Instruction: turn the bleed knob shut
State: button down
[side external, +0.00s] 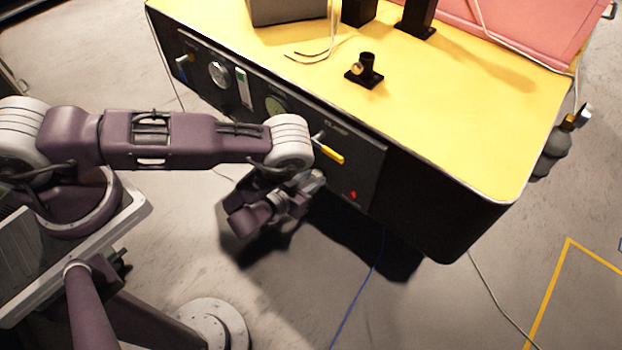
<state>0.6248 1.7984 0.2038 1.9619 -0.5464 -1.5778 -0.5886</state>
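A black control panel (362,163) runs along the front side of the yellow-topped bench. My gripper (316,182) is below my forearm, close to the panel, left of the red knob and below the lever. Its fingers are small and partly hidden by the wrist, so their opening and any contact are unclear.
The yellow bench top (470,130) holds a black mount (366,72), a grey box (287,8) and loose cables. A blue cable (357,292) and a pale one lie on the floor. A grey bottle (553,150) stands beyond the bench's right end. The floor in front is mostly clear.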

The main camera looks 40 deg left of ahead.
dwell(0.3)
jog(key=m+y, duration=0.1)
jog(key=m, duration=0.2)
jog(key=shift+d+f+y, duration=0.1)
jog(key=shift+d+y, duration=0.05)
jog(key=shift+y, duration=0.25)
jog(key=m+y, duration=0.2)
jog(key=m, duration=0.1)
jog(key=shift+f+t, duration=0.1)
jog(key=shift+t, duration=0.3)
jog(key=m, duration=0.1)
jog(key=m+t+y, duration=0.1)
jog(key=m, duration=0.1)
jog(key=shift+f+m+y, duration=0.15)
jog(key=shift+m+y, duration=0.15)
jog(key=shift+m+t+y, duration=0.4)
jog(key=shift+m+t, duration=0.2)
jog(key=shift+m, duration=0.8)
jog(key=c, duration=1.1)
grip_release()
jog(key=shift+d, duration=0.1)
